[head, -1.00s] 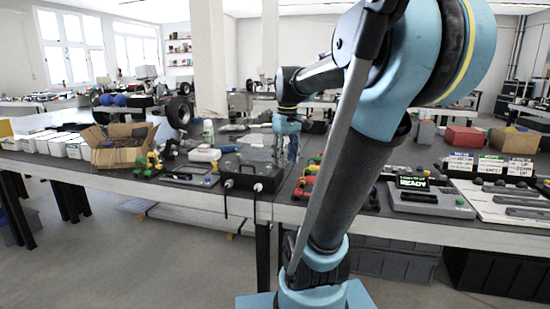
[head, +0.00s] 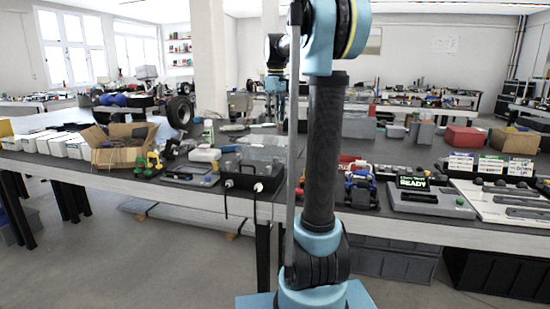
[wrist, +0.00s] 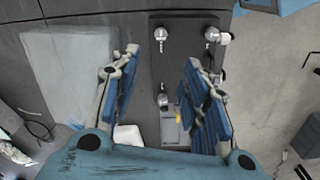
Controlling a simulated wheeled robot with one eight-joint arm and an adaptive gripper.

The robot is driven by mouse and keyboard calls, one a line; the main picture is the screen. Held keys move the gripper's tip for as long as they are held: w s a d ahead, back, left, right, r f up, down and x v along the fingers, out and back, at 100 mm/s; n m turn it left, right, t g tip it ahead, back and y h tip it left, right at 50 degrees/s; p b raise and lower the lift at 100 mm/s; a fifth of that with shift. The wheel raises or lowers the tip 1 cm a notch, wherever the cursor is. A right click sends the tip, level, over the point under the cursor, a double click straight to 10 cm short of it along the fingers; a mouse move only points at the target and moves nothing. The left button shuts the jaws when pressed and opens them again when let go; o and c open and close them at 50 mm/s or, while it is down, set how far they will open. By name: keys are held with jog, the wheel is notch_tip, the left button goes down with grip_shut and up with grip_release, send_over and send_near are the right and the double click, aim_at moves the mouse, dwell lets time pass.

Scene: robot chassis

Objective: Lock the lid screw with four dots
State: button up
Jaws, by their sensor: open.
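The black box (head: 235,172) stands at the front edge of the bench, with a clear panel (head: 262,148) over or behind it. In the wrist view the dark box (wrist: 187,65) shows from above. It carries silver screw-like parts at the upper left (wrist: 160,35), upper right (wrist: 212,34) and lower left (wrist: 163,100). Dots on them are too small to make out. My gripper (wrist: 164,66) is open, its blue-padded fingers apart and empty, above the box. In the head view my gripper (head: 275,88) is small and high above the bench, partly behind my arm.
White plugs (head: 258,187) with cables stick out of the box's front. A READY panel (head: 428,197) and a toy-like red and blue vehicle (head: 361,185) are to the right. A cardboard box (head: 118,152) and small coloured parts (head: 148,165) are to the left.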

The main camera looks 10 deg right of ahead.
aim_at(275, 158)
notch_tip(275, 158, down, 17)
jog(key=shift+s, duration=0.1)
dwell(0.6)
grip_shut()
